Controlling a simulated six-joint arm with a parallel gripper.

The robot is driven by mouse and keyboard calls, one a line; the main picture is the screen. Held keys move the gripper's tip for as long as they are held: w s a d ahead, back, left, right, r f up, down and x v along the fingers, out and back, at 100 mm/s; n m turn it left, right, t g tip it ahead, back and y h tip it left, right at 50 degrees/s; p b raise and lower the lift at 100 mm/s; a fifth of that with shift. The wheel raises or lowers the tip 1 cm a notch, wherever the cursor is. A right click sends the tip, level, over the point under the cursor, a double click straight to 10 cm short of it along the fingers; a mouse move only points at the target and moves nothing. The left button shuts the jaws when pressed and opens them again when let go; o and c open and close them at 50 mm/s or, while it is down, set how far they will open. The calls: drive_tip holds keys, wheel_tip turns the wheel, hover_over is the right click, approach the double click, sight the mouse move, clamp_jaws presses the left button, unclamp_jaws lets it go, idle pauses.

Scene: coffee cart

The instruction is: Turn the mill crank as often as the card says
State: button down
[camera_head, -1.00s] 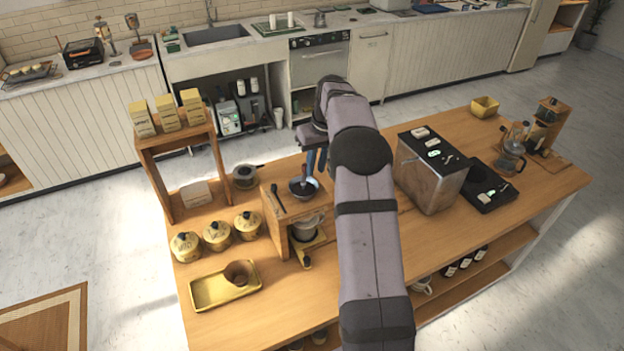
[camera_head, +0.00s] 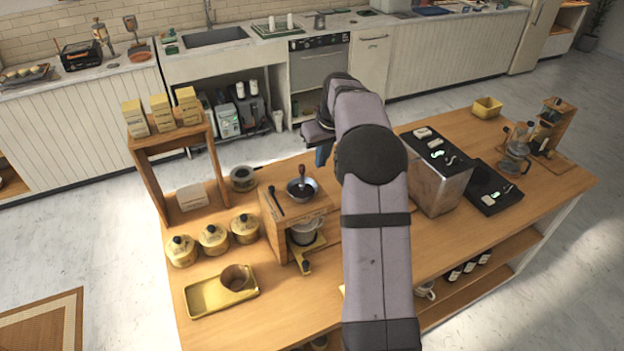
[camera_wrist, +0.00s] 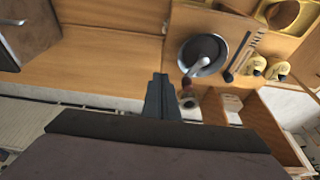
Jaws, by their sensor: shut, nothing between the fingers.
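The mill is a wooden stand (camera_head: 284,227) with a dark round hopper bowl (camera_head: 310,193) on top. Its crank (camera_head: 301,172) is a pale arm with a dark knob, which in the wrist view (camera_wrist: 186,82) lies at the bowl's rim on the side towards the fingers. My gripper (camera_head: 321,158) is beside the bowl, towards the back right, apart from the crank. In the wrist view its fingertips (camera_wrist: 161,78) are together and empty, left of the knob. A pale card (camera_head: 191,196) stands under the wooden shelf; its writing is not readable.
The shelf (camera_head: 152,180) with several yellow boxes stands left. A small pot (camera_head: 243,180) is behind the mill, yellow canisters (camera_head: 213,239) left, a gold tray (camera_head: 205,299) in front. A metal machine (camera_head: 430,185) is right. Open countertop lies between mill and machine.

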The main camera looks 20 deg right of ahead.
drive_tip(key=s+a+b, duration=0.1)
drive_tip(key=b, duration=0.1)
drive_tip(key=s+a+f+b, duration=0.1)
drive_tip(key=s+b, duration=0.1)
drive_tip(key=shift+s+f, duration=0.1)
drive_tip(key=shift+s+a+b, duration=0.35)
drive_tip(key=shift+s+b, duration=0.15)
drive_tip(key=shift+s, duration=0.05)
drive_tip(key=shift+s+a+b, duration=0.3)
drive_tip(key=shift+s+b, duration=0.15)
drive_tip(key=shift+s, duration=0.05)
drive_tip(key=shift+s+a+b, duration=0.4)
drive_tip(key=shift+s+a, duration=0.2)
drive_tip(key=shift+a, duration=0.15)
